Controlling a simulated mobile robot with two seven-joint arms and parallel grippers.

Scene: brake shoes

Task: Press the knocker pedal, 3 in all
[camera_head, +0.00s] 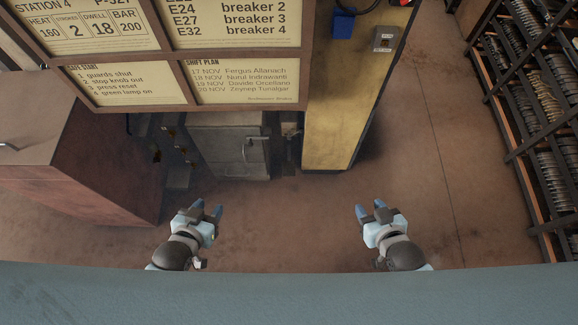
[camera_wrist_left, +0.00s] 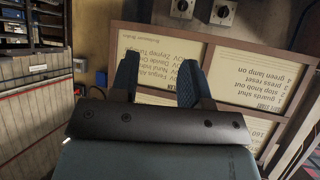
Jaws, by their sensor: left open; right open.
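I cannot make out a knocker pedal in either view. My left gripper (camera_head: 207,208) is open and empty over the brown floor, in front of the grey cabinet. Its two blue fingers also show apart in the left wrist view (camera_wrist_left: 158,72), with nothing between them. My right gripper (camera_head: 370,208) is open and empty over the floor, in front of the yellow column's foot. Neither gripper touches anything in view.
A framed notice board (camera_head: 180,67) hangs before the grey cabinet (camera_head: 228,148). A yellow column (camera_head: 345,90) carries a grey switch box (camera_head: 385,38) and a blue box (camera_head: 343,25). A red-brown bench (camera_head: 90,165) stands left, a parts rack (camera_head: 525,130) right.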

